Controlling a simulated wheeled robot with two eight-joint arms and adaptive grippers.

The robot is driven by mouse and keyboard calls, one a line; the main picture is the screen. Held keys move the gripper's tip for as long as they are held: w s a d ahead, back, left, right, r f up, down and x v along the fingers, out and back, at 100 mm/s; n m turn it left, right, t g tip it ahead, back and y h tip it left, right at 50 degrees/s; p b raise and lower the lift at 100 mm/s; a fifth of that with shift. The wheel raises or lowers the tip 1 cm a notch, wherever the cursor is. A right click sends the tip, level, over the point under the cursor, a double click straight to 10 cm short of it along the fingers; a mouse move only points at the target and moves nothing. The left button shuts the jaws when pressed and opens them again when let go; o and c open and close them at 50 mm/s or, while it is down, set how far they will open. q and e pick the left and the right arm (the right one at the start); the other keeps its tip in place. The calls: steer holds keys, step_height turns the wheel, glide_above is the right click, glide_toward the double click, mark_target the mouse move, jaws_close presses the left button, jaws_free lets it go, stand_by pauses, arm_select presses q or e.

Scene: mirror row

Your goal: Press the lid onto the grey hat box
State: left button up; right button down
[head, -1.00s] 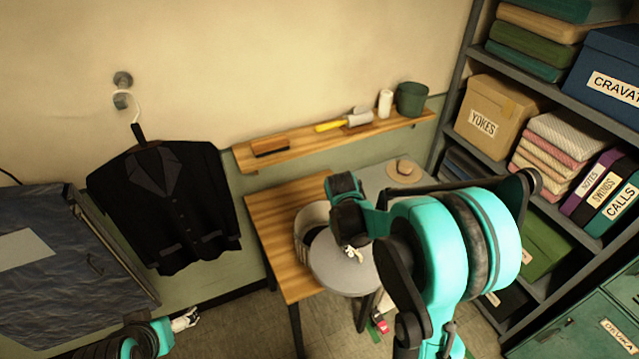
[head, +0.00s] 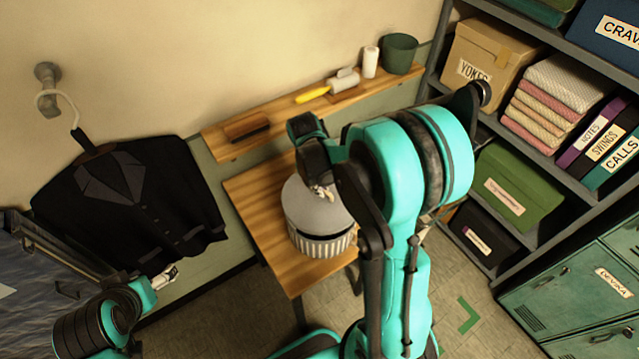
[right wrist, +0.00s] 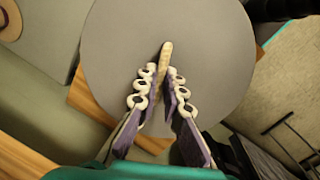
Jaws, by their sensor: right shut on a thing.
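The grey hat box (head: 322,248), with a striped side, stands on the wooden table. The round grey lid (head: 306,212) lies over its mouth. A dark band shows between lid and box at the front, so I cannot tell whether the lid is seated. My right gripper (head: 321,193) is above the lid, shut on its tan handle. In the right wrist view the fingers (right wrist: 161,92) flank the handle (right wrist: 165,60), and the lid (right wrist: 210,55) hides the box. My left gripper (head: 166,276) is low at the left, near the jacket, too small to read.
The wooden table (head: 250,205) has bare top left of the box. A wall shelf (head: 290,116) with a brush (head: 247,129) and a green pot (head: 400,54) is behind. A black jacket (head: 130,205) hangs left. A loaded shelving rack (head: 540,140) stands right.

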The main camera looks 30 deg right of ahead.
mark_target(321, 200)
steer(key=shift+w+f+b, duration=0.1)
steer(key=shift+f+b, duration=1.85)
steer(key=shift+f, duration=0.8)
steer(key=shift+f+b, duration=0.5)
steer(key=shift+b, duration=0.45)
stand_by(0.4)
steer(key=c, duration=1.1)
jaws_free()
steer(key=shift+r, duration=0.15)
